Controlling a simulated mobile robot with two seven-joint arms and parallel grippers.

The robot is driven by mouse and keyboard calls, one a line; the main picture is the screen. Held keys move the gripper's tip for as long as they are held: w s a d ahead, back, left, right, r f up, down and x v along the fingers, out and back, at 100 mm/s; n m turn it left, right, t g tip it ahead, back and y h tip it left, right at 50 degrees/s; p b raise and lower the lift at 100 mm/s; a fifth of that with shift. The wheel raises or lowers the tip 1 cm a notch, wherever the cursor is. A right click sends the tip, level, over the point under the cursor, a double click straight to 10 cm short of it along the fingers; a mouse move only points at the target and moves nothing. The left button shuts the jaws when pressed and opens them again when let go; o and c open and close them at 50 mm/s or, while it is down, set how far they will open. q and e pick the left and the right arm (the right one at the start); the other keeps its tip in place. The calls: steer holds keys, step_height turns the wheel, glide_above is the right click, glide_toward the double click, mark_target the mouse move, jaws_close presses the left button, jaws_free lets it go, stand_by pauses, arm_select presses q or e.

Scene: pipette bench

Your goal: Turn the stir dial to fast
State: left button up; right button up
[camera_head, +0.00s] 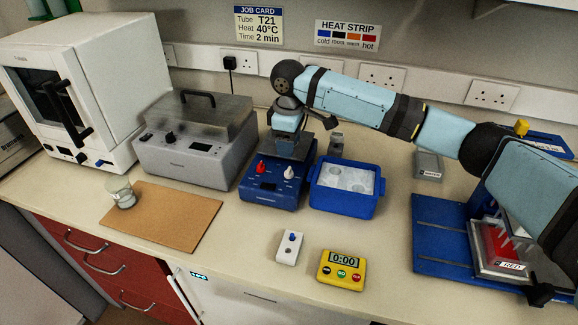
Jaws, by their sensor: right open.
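The blue stirrer unit (270,197) stands mid-bench, with a red knob (261,167) and a white knob (289,172) on its sloped front. Its markings are too small to read, so I cannot tell which knob is the stir dial or where either points. My right arm reaches in from the right, and my right gripper (289,153) points down over the unit's top, behind the knobs. It is open, its fingers are hard to make out, and I see nothing held. My left gripper is not in view.
A blue ice tub (345,207) stands close right of the unit, a grey lidded bath (197,160) close left. In front are a white switch box (287,252) and a yellow timer (341,269) reading 0:00. A cork mat (175,218) lies front left; bench around the switch box is clear.

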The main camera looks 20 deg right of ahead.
mark_target(289, 169)
step_height(289, 169, down, 8)
steer(key=shift+f, duration=0.2)
steer(key=c, duration=0.9)
